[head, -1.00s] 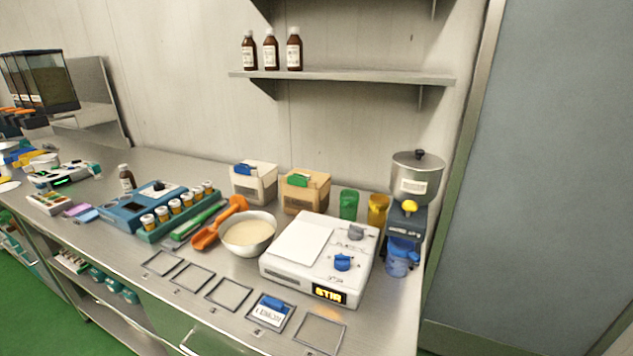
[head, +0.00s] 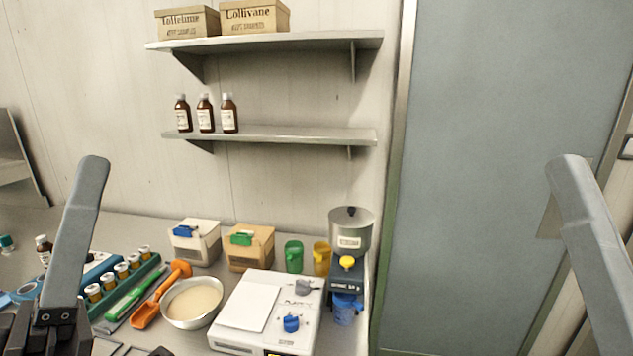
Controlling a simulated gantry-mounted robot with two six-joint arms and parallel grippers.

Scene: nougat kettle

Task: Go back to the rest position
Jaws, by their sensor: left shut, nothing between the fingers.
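Neither arm visibly holds anything.
Two boxes (head: 196,242) sit behind. Brown bottles (head: 205,114) stand on the lower shelf (head: 290,134).

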